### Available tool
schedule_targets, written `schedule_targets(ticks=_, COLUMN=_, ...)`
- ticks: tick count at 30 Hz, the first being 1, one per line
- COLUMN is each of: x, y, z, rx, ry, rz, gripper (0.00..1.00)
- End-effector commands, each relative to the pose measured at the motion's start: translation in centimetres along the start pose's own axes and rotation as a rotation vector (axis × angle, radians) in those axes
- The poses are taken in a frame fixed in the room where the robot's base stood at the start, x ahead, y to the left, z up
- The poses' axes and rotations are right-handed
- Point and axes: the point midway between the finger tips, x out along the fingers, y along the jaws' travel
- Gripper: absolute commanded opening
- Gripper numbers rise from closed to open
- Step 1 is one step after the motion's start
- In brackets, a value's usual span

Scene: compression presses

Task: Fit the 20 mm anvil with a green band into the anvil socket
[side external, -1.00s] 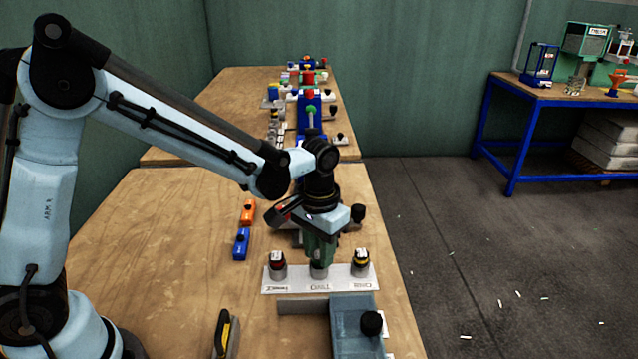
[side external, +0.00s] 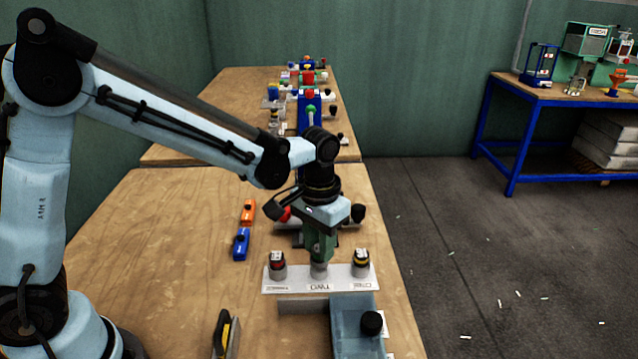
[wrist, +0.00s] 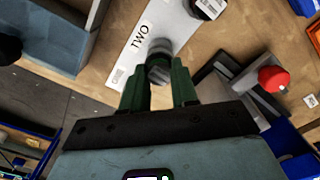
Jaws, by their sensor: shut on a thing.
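My gripper (side external: 319,250) has green fingers and points down over the middle place of the white labelled rack (side external: 292,286). In the wrist view its fingers (wrist: 158,80) are shut on a grey cylindrical anvil (wrist: 160,48), by the label TWO. I cannot tell whether the anvil is clear of the rack, and no green band can be made out on it. An anvil with a red band (side external: 278,264) stands to its left and one with a yellow band (side external: 360,263) to its right. The anvil socket cannot be made out.
A grey device with a red knob (wrist: 272,78) is close beside the gripper. A blue-grey tray (side external: 350,325) is in front of the rack. Blue (side external: 241,243) and orange (side external: 248,212) blocks lie left.

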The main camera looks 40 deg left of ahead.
Motion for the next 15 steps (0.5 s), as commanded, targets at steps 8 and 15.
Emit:
schedule_targets(ticks=8, x=-0.7, y=0.0, z=0.0, rx=0.0, ry=0.0, rz=0.0, gripper=0.0)
schedule_targets(ticks=15, x=-1.2, y=0.0, z=0.0, rx=0.0, ry=0.0, rz=0.0, gripper=0.0)
